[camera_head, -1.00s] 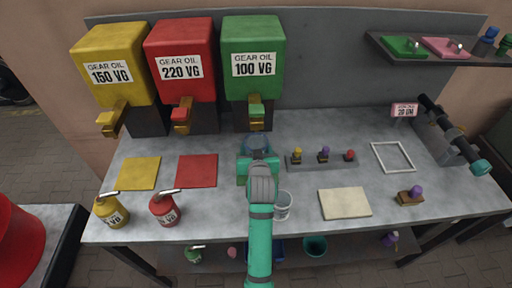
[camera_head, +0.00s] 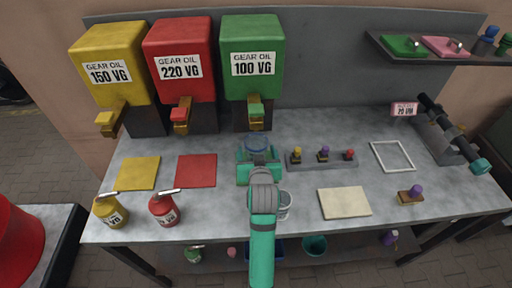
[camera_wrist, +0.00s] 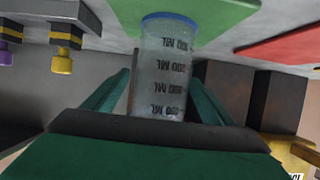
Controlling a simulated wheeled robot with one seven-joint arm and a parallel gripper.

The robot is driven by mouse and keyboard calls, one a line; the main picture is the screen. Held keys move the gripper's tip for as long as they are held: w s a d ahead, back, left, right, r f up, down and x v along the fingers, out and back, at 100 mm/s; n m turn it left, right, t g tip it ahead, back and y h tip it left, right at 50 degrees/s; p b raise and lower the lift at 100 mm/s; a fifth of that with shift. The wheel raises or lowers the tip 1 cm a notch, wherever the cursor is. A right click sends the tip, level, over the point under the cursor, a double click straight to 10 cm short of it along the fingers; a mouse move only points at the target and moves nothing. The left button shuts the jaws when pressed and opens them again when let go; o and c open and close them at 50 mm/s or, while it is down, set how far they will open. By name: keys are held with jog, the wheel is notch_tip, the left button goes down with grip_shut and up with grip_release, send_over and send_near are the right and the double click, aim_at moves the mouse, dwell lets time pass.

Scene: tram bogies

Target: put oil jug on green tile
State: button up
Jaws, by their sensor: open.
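The oil jug (camera_head: 258,142) is a clear vessel with a blue ring, below the green dispenser's tap. In the wrist view, the jug (camera_wrist: 166,65) shows dark ML marks, and its blue-ringed end overlaps the green tile (camera_wrist: 215,18). The green tile is mostly hidden by my arm and gripper in the head view. My gripper (camera_head: 258,163) is open beside the jug. In the wrist view, the fingers of my gripper (camera_wrist: 160,92) lie on either side of the jug, with a gap at least on the left.
Yellow (camera_head: 138,173) and red (camera_head: 196,170) tiles lie left. Yellow (camera_head: 110,211) and red (camera_head: 163,210) oil cans stand near the front edge. A clear cup (camera_head: 285,205) is close to my arm. A valve block (camera_head: 322,161) and cream pad (camera_head: 344,203) lie right.

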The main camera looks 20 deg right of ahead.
jog(key=v, duration=0.8)
